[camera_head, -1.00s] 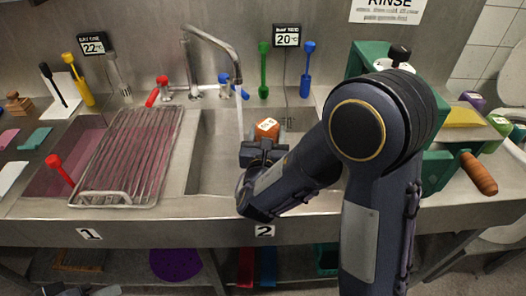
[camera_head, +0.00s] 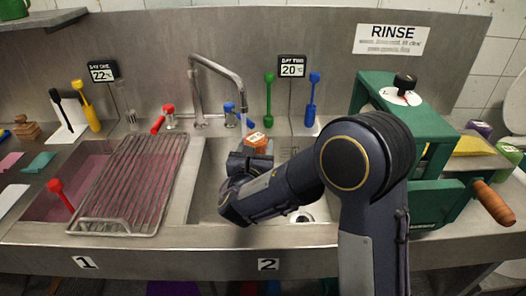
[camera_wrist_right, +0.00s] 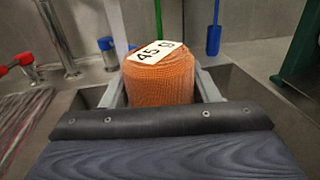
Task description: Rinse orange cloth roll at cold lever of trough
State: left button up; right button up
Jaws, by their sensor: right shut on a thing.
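The orange cloth roll (camera_head: 256,140), with a white label on top, is held upright over the trough's right basin (camera_head: 205,185). My right gripper (camera_head: 252,152) is shut on it; the wrist view shows the roll (camera_wrist_right: 160,82) between both fingers. The steel faucet (camera_head: 220,68) arches close to the roll. A thin pale stream (camera_wrist_right: 158,18) shows at the roll's top in the wrist view; I cannot tell exactly where it lands. The blue cold lever (camera_head: 229,108) sits at the faucet's right, with its handle toward the roll. My left gripper is out of view.
A red lever (camera_head: 168,112) is left of the faucet. A wire rack (camera_head: 130,180) covers part of the left basin. A green wringer (camera_head: 430,120) with a wooden crank handle (camera_head: 492,203) stands at the right.

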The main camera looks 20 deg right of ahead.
jog(key=w+a, duration=0.1)
jog(key=w, duration=0.5)
jog(key=shift+a, duration=0.3)
jog(key=shift+d, duration=0.1)
dwell(0.3)
jog(key=shift+w+d+b, duration=0.1)
jog(key=shift+d+b, duration=0.2)
jog(key=shift+d, duration=0.1)
jog(key=shift+a, duration=0.15)
jog(key=shift+a, duration=0.4)
jog(key=shift+d, duration=0.15)
jog(key=shift+d+b, duration=0.4)
